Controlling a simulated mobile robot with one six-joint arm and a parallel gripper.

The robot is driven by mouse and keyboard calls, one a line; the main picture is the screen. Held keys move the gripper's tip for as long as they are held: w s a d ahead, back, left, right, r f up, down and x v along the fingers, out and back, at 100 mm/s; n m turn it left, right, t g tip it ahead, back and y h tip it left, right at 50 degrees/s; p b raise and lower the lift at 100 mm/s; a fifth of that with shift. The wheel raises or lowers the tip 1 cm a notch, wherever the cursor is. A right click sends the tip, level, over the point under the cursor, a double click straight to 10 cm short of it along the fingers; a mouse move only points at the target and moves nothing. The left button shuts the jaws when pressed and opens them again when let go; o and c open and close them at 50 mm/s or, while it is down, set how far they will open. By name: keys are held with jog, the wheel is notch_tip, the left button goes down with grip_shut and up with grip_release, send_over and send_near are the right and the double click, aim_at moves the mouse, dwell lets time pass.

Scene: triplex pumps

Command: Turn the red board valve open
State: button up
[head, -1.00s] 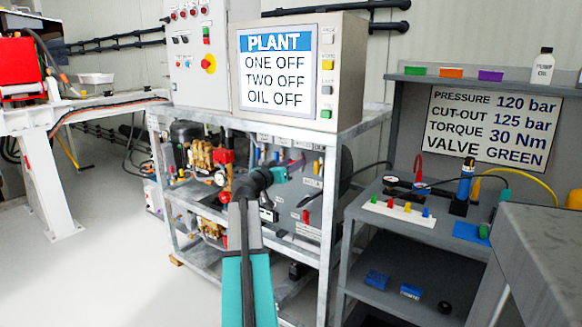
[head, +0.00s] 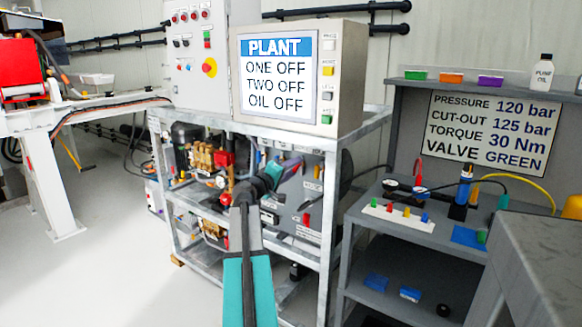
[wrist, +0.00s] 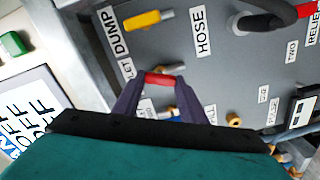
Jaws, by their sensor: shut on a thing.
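The red board valve handle (wrist: 160,79) sits on the grey valve board (wrist: 215,75) in the wrist view, near a partly cut-off label ending in "LET". It lies crosswise in the picture, between the tips of my purple gripper fingers (wrist: 160,88). My gripper is shut on it. In the head view my gripper (head: 287,172) reaches in at the board under the plant screen, and my arm hides part of the board. The held handle cannot be made out there.
A yellow handle (wrist: 142,19) stands beside the DUMP label, and a thick black hose (wrist: 258,20) is near the HOSE label. In the head view the rack's galvanised post (head: 329,215) stands right of my gripper. A plant screen (head: 280,75) is above.

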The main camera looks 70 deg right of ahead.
jog(key=n+p, duration=0.1)
jog(key=n, duration=0.1)
jog(key=n+p, duration=0.1)
jog(key=n, duration=0.2)
jog(key=shift+w+d+r+p, duration=0.1)
jog(key=shift+w+p, duration=0.1)
jog(key=shift+p, duration=0.1)
jog(key=o, duration=1.1)
jog(key=shift+c, duration=0.2)
jog(key=shift+s, duration=0.1)
